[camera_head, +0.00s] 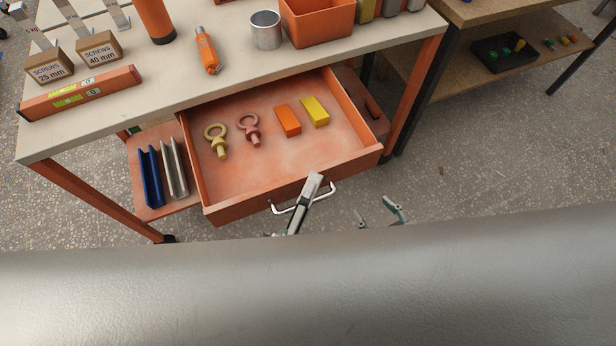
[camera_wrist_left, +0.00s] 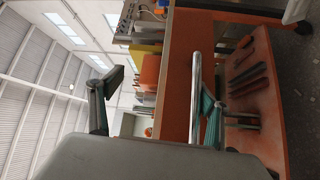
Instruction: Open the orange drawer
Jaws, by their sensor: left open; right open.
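The orange drawer (camera_head: 262,167) is pulled out from under the workbench. Its inside shows in the head view. Its silver handle (camera_head: 330,194) is on the front panel. My left gripper (camera_head: 303,205) is open at the handle, with one finger reaching up over the bar. In the left wrist view the handle (camera_wrist_left: 195,85) stands close to one teal finger, and the other finger is well apart from it. My right gripper (camera_head: 377,213) is open and empty, to the right of the handle. My grey arm hides much of both grippers.
The drawer holds two ring bolts (camera_head: 233,136), an orange block (camera_head: 287,120) and a yellow block (camera_head: 315,111). The workbench top (camera_head: 185,83) carries screw boxes, a level, a can and an orange bin. Another table (camera_head: 508,75) stands at right. Floor right of the drawer is clear.

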